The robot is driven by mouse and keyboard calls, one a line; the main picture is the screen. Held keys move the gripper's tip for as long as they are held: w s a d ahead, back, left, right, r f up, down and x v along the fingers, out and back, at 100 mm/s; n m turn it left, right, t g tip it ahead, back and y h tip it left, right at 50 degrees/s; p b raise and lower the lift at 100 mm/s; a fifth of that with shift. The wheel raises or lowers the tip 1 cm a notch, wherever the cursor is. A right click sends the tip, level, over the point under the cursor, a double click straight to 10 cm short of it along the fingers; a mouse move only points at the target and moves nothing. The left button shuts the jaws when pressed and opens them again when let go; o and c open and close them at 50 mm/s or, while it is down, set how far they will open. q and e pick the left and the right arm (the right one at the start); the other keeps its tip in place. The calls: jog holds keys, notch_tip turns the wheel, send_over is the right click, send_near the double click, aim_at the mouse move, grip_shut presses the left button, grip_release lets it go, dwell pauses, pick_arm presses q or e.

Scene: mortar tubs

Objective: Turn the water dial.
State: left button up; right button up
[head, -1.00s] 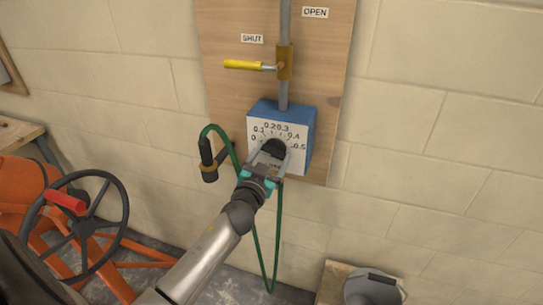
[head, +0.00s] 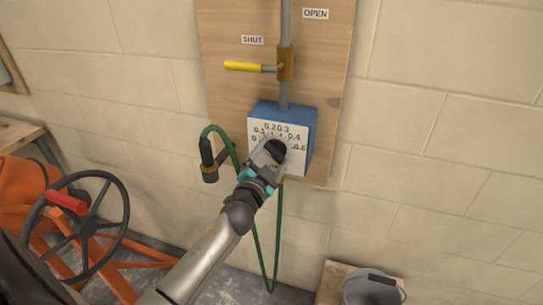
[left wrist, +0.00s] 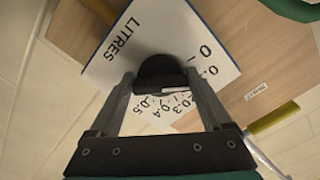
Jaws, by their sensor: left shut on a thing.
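The water dial is a black knob (head: 278,147) on the white scale face of a blue box (head: 283,108), marked from 0 to 0.5. My left gripper (head: 272,151) is shut on the knob, with the arm coming up from below left. In the left wrist view the dark round knob (left wrist: 160,70) sits between the two grey fingers. The word LITRES and the numbers on the white scale face (left wrist: 115,60) show tilted there. My right gripper is not in view.
Above the box, a yellow lever (head: 243,65) on a grey pipe points to the SHUT label (head: 252,40). A green hose (head: 256,225) hangs below, with a black nozzle (head: 208,160) at left. An orange machine with a handwheel (head: 88,226) stands left. A grey bucket (head: 370,287) is lower right.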

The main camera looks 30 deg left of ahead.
pick_arm(q)
jog(key=m, duration=0.4)
jog(key=shift+a+m, duration=0.1)
jog(key=shift+m, duration=0.2)
jog(key=m, duration=0.4)
jog(key=shift+r+m+p, duration=0.2)
jog(key=shift+m+p, duration=0.1)
jog(key=shift+p, duration=0.1)
jog(key=m, duration=0.4)
jog(key=shift+p, duration=0.3)
jog(key=m, duration=0.5)
jog(key=shift+r+p, duration=0.15)
jog(key=shift+p, duration=0.25)
jog(key=shift+m, duration=0.3)
jog(key=o, duration=1.2)
jog(key=shift+c, duration=0.2)
